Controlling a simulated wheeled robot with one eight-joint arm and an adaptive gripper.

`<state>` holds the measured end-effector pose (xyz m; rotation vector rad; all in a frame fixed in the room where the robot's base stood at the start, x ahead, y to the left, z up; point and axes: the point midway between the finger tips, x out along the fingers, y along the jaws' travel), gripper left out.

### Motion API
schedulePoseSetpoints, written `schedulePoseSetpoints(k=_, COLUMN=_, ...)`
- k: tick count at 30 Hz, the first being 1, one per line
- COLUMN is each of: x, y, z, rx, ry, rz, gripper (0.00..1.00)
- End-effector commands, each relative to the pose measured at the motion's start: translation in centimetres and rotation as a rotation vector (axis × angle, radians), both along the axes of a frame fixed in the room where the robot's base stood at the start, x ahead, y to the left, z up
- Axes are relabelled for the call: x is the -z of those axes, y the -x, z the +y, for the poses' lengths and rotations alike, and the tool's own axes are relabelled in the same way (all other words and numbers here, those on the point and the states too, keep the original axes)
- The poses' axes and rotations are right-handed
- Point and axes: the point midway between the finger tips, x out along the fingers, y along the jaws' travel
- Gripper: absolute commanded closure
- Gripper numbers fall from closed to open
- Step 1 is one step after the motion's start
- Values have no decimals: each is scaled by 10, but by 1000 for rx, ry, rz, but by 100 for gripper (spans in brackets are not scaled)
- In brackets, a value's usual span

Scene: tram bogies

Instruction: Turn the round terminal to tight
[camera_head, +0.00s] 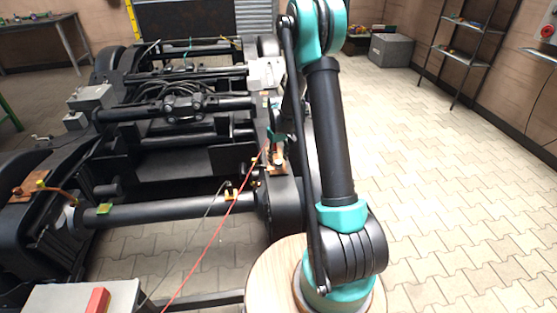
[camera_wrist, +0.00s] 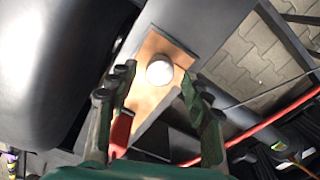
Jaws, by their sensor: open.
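The round terminal (camera_wrist: 160,70) shows as a pale, silvery round knob on a copper-coloured plate (camera_wrist: 150,100) in the wrist view. My gripper (camera_wrist: 156,80) is open, with one dark green finger to the left of the knob and one to the right. The knob appears between the fingertips with gaps on both sides; I cannot tell how far the tips are above it. In the head view my gripper (camera_head: 276,132) is small and partly hidden by my arm, over the copper plate (camera_head: 279,172) on the bogie's right side. How tight the terminal is cannot be seen.
A red cable (camera_wrist: 265,124) runs past on the right and crosses the bogie (camera_head: 150,210) in the head view. A red part (camera_wrist: 121,130) lies by the left finger. A grey box with a red block (camera_head: 97,300) stands front left. The tiled floor on the right is clear.

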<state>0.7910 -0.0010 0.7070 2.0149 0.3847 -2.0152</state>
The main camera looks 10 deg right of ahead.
Motion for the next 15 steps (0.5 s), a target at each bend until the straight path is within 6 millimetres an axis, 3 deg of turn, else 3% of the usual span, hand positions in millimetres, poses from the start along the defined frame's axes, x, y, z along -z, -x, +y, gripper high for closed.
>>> schedulePoseSetpoints(k=15, x=-93, y=0, z=0, rx=0, ry=0, rz=0, gripper=51)
